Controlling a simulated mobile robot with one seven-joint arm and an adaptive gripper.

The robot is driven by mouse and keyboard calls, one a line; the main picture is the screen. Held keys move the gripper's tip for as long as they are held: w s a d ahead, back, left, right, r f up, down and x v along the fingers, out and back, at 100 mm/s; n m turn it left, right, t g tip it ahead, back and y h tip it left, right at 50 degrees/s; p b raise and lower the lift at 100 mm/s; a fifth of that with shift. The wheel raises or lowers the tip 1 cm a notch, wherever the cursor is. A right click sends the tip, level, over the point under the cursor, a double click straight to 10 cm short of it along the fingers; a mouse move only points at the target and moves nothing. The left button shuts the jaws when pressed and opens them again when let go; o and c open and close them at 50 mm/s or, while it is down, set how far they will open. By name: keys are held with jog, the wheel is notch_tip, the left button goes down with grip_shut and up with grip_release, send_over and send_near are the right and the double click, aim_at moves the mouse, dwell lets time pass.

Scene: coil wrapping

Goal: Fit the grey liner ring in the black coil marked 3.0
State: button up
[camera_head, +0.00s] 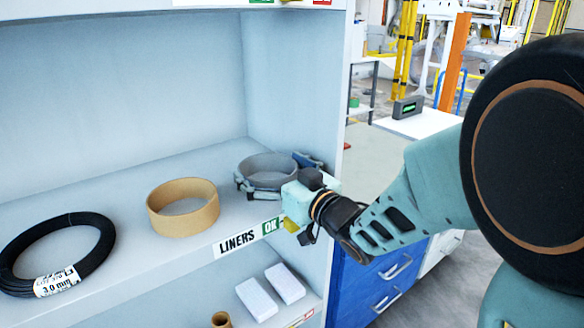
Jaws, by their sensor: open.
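The grey liner ring (266,163) sits on the shelf at the right end of the row. My gripper (276,174) is open, reaching in from the right over the shelf's front edge. Its fingers lie along the left and right outer sides of the grey ring; whether they touch it I cannot tell. The black coil (98,238) lies flat at the left end of the shelf, with a white label reading 3.0 mm at its front. Its centre is empty.
A tan cardboard ring (184,212) stands between the coil and the grey ring. The shelf (130,180) has a side wall (295,80) right of the grey ring and a front edge labelled LINERS. White boxes (257,299) and a small brown tube (221,320) are on the shelf below.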

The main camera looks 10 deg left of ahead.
jog(key=shift+w+a, duration=0.15)
jog(key=c, duration=0.9)
jog(key=shift+c, duration=0.3)
jog(key=shift+r, duration=0.15)
